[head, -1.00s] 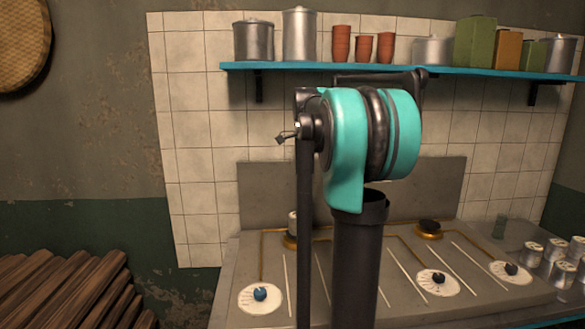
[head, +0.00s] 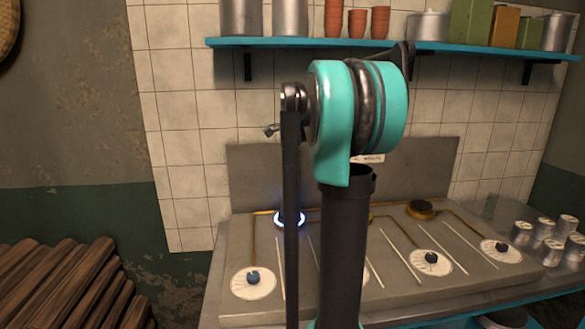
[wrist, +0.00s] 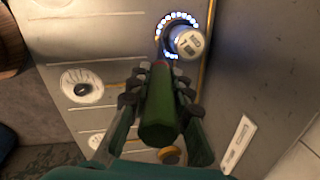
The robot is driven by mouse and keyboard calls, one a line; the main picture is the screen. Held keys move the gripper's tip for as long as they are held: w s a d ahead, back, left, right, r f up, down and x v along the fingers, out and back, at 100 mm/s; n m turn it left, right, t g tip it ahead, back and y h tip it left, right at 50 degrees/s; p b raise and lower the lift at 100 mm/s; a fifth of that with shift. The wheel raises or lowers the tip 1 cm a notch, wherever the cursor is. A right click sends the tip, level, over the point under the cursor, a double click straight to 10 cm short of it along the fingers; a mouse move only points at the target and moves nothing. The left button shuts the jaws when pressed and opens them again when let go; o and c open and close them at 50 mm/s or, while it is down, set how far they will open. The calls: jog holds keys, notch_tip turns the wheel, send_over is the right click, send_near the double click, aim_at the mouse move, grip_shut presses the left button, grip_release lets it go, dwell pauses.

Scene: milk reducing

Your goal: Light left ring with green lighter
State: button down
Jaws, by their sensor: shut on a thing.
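The left ring (head: 289,219) glows with blue-white flames at the back left of the stove. It also shows in the wrist view (wrist: 163,24), near the top. In the wrist view my gripper (wrist: 160,88) is shut on the green lighter (wrist: 158,116). The lighter's dark, thin end points up at the lit ring; I cannot tell whether it touches. The gripper and lighter are hidden behind my arm in the head view.
A pale labelled cylinder (wrist: 189,42) is beside or over the lit ring in the wrist view. An unlit brass ring (head: 422,210) is at the back right. Several cans (head: 543,240) stand right of the stove. A turquoise shelf (head: 450,46) with pots hangs above.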

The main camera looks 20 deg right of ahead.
jog(key=shift+f, duration=0.1)
dwell(0.3)
jog(key=shift+w+r, duration=0.1)
jog(key=shift+r, duration=3.9)
